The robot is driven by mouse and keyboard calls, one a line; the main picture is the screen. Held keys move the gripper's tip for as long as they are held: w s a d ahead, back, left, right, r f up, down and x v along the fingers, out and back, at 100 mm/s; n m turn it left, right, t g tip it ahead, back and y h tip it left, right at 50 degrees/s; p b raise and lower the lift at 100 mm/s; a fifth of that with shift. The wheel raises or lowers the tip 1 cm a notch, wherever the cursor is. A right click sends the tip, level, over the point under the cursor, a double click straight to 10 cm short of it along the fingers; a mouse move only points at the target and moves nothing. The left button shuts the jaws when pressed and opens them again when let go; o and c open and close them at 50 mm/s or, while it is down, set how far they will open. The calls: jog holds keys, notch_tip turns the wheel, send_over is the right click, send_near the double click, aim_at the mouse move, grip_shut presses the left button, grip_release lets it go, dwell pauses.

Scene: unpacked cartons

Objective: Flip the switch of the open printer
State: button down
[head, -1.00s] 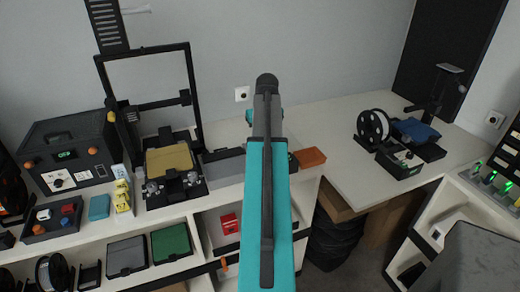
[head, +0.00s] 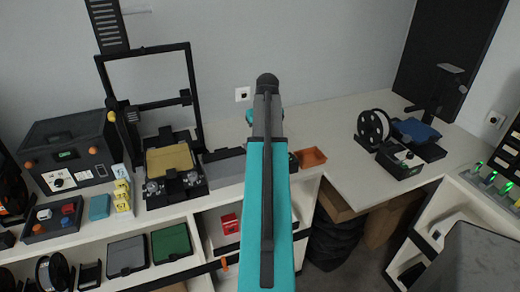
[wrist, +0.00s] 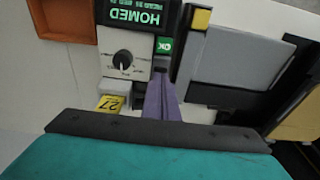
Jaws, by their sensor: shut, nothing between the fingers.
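The open printer in the head view has a tall black frame (head: 150,95) and a gold bed (head: 170,158). In the wrist view, a control box (wrist: 118,87) shows a "HOMED" display, a black knob (wrist: 122,58), a green OK button (wrist: 165,45) and a yellow "27" label (wrist: 109,103). My arm hides this box in the head view. My gripper (wrist: 159,80) is shut and empty, its purple-grey fingers just below the OK button in the picture. I cannot tell whether the tips touch the box. No switch can be made out clearly; the fingers may cover it.
A grey block (wrist: 238,58) lies right of the fingers, and an orange tray (head: 312,158) lies beside the control box. A black enclosed machine (head: 70,155) stands at the left. Another printer with a blue bed (head: 415,131) stands on the right counter.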

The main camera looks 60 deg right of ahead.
jog(key=shift+f, duration=0.6)
dwell(0.7)
jog(key=shift+r, duration=0.1)
notch_tip(320, 180, up, 7)
jog(key=p, duration=0.4)
dwell(0.9)
dwell(0.5)
